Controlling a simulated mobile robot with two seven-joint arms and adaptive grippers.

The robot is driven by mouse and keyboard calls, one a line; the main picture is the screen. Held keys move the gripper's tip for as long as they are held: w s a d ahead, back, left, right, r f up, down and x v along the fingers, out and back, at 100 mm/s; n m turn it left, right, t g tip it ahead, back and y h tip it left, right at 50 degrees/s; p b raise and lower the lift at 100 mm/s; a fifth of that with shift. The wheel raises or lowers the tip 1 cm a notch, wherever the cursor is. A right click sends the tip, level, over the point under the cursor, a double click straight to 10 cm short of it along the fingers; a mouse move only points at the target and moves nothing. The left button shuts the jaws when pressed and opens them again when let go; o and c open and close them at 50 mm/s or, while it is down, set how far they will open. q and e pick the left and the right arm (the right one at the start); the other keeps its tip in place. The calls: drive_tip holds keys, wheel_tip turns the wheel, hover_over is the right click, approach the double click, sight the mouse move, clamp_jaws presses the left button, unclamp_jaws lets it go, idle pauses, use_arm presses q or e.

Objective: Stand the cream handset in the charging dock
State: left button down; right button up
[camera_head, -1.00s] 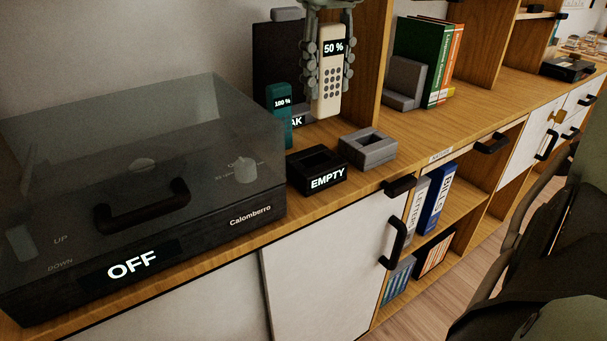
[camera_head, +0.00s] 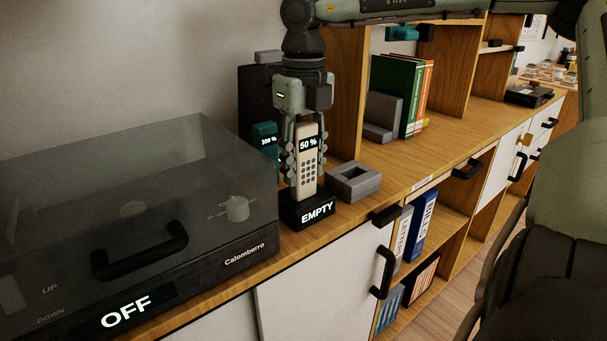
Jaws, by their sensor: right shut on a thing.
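The cream handset (camera_head: 309,178) stands upright with a "50 %" screen facing me. My right gripper (camera_head: 306,163) comes down from above and is shut on its sides. The black charging dock (camera_head: 301,213), labelled "EMPTY", sits on the wooden cabinet top directly below. The handset's lower end is at the dock's top opening. I cannot tell how deep it sits, as the slot is hidden. My left gripper is not in view.
A teal handset (camera_head: 264,140) reading "100 %" stands just behind left. A grey block with a rectangular opening (camera_head: 356,184) sits close on the right. A lidded record player (camera_head: 140,220) fills the left.

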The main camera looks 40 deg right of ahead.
drive_tip(key=shift+f, duration=1)
drive_tip(key=shift+f, duration=0.15)
